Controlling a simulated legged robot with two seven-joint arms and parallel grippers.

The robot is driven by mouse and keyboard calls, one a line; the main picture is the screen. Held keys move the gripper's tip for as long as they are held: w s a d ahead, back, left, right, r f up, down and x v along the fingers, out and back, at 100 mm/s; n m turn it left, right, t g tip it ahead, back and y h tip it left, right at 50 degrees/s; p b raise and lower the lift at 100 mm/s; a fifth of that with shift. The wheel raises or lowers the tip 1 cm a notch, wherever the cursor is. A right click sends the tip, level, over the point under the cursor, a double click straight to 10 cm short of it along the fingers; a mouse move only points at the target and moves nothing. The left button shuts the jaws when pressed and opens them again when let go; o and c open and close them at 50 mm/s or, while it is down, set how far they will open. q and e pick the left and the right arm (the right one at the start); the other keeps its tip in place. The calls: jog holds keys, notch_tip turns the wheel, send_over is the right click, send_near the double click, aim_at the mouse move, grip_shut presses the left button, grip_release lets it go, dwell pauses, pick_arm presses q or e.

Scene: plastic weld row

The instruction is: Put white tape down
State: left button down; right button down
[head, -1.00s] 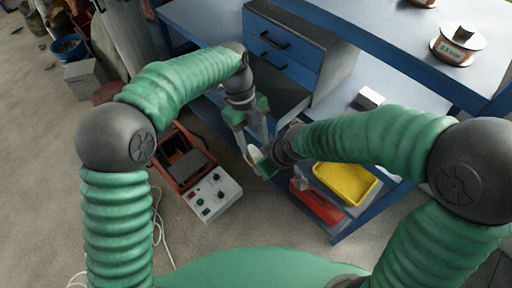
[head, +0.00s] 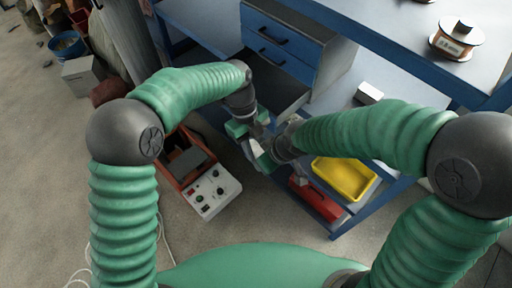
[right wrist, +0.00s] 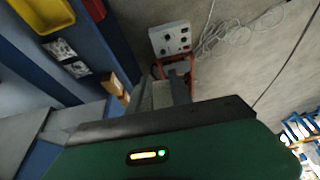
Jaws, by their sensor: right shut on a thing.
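My left gripper (head: 256,140) reaches down from its wrist in the middle of the head view, close beside my right gripper (head: 262,158). The two overlap there, so the left fingers' opening is unclear. A small pale piece, apparently the white tape (head: 250,150), shows between them. In the right wrist view my right gripper (right wrist: 168,90) is shut on a pale thing that looks like this tape (right wrist: 161,95). It is held in the air in front of the bench; its shape is mostly hidden.
A blue bench with drawers (head: 282,48) stands behind the grippers. A yellow tray (head: 345,178) and a red box (head: 316,200) sit on its low shelf. A white control box (head: 213,192) with a red-framed unit is on the floor. A wire spool (head: 457,40) stands on the upper bench top.

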jog(key=c, duration=1.3)
grip_release()
jog(key=shift+s+a, duration=0.15)
jog(key=shift+a, duration=0.2)
jog(key=shift+o, duration=1.1)
jog(key=shift+d, duration=0.15)
